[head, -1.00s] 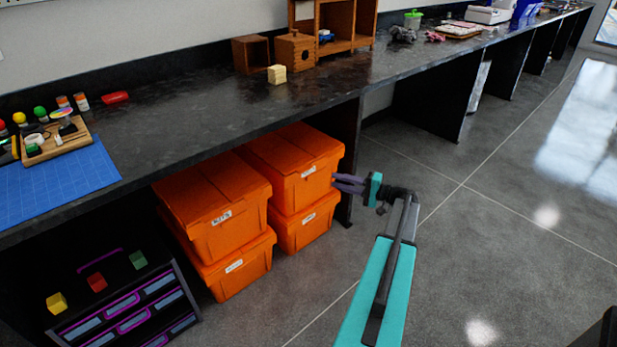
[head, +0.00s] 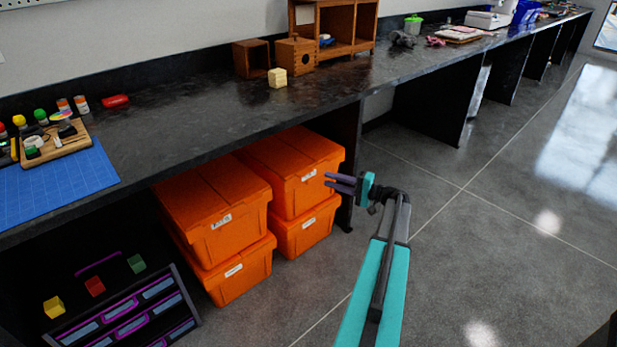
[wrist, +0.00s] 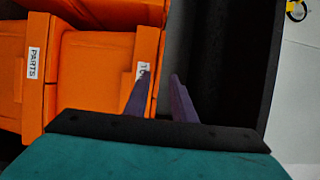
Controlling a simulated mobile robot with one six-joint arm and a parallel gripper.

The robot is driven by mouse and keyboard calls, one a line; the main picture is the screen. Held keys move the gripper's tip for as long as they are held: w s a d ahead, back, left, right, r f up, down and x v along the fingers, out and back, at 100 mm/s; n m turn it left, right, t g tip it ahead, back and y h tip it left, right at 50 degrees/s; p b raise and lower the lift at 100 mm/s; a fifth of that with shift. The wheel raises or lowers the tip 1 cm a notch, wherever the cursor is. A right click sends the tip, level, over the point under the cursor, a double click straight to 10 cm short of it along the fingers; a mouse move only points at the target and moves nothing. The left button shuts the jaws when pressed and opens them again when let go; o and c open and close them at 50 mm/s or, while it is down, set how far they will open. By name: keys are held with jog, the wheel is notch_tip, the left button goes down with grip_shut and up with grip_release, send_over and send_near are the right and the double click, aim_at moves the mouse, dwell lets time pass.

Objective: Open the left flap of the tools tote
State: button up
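The tools tote (head: 310,190) is the orange upper box of the right stack under the bench. Its two-flap lid (head: 290,155) looks shut, with a seam between the flaps. Its white label (head: 308,175) is too small to read in the head view. In the wrist view, a label starting "TO" (wrist: 140,72) is partly hidden by a finger. My gripper (head: 327,181) is open and empty, its purple fingers pointing left close to the tote's right front side. In the wrist view, the fingertips (wrist: 160,76) are apart; I cannot tell whether one touches the tote.
Another orange tote (head: 305,230) sits beneath; a "PARTS" label (wrist: 33,63) shows in the wrist view. A second orange stack (head: 215,240) stands to the left. The black bench top (head: 230,115) overhangs the totes. The floor (head: 500,230) at right is clear.

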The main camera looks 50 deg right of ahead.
jog(key=b+x, duration=0.1)
jog(key=x, duration=0.8)
jog(key=shift+w+b, duration=0.2)
jog(key=shift+b, duration=0.1)
jog(key=shift+a, duration=0.1)
grip_shut()
jog(key=shift+f, duration=0.1)
dwell(0.9)
